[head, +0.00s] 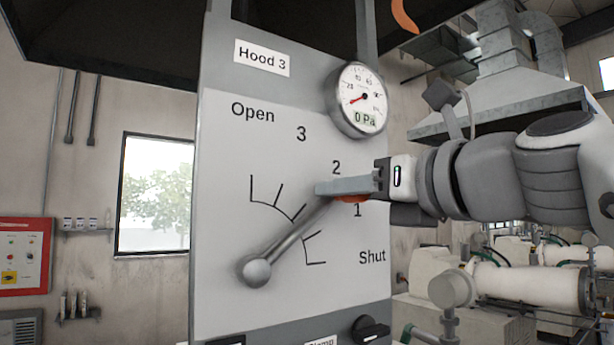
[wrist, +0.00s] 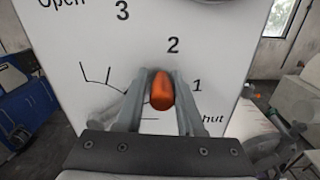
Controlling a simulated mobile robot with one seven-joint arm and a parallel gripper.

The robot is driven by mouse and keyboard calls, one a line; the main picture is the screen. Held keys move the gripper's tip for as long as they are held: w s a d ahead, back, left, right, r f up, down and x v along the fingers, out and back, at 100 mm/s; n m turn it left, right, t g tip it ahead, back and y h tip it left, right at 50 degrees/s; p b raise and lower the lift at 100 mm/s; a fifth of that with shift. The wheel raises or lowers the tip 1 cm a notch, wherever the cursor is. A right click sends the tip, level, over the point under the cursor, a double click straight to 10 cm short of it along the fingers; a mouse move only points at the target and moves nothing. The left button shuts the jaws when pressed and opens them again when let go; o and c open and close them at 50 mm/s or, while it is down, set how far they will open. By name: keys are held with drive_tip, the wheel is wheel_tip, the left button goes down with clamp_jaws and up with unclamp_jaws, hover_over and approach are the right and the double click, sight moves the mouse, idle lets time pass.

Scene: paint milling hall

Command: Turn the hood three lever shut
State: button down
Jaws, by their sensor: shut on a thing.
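The Hood 3 panel (head: 240,140) carries a scale marked Open, 3, 2, 1 and Shut. Its grey metal lever (head: 295,237) pivots at a round hub at the lower left and slants up to the right. The lever's orange grip (head: 350,198) lies between the marks 2 and 1. My gripper (head: 335,188) reaches in from the right and is shut on the orange grip, partly hiding it. In the wrist view the orange grip (wrist: 161,91) sits between both fingers, below the 2 and left of the 1.
A pressure gauge (head: 358,100) juts from the panel just above my gripper and reads 0 Pa. A black knob (head: 370,330) sits low on the panel. A red control box (head: 25,257) hangs on the left wall. White mill machines (head: 527,287) stand at the right.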

sight(345, 263)
drive_tip(key=f+m, duration=0.1)
drive_tip(key=f, duration=0.1)
drive_tip(key=w+d+f+m, duration=0.1)
drive_tip(key=f+m, duration=0.1)
drive_tip(key=d+f+m, duration=0.1)
drive_tip(key=f+m, duration=0.1)
drive_tip(key=shift+w+d+p, duration=0.25)
drive_tip(key=shift+w+p, duration=0.05)
drive_tip(key=shift+w, duration=0.05)
drive_tip(key=shift+w+d+f+m, duration=0.1)
drive_tip(key=shift+f+m, duration=1.3)
drive_tip(key=shift+f, duration=0.45)
drive_tip(key=c, duration=0.6)
unclamp_jaws()
drive_tip(key=shift+r, duration=0.2)
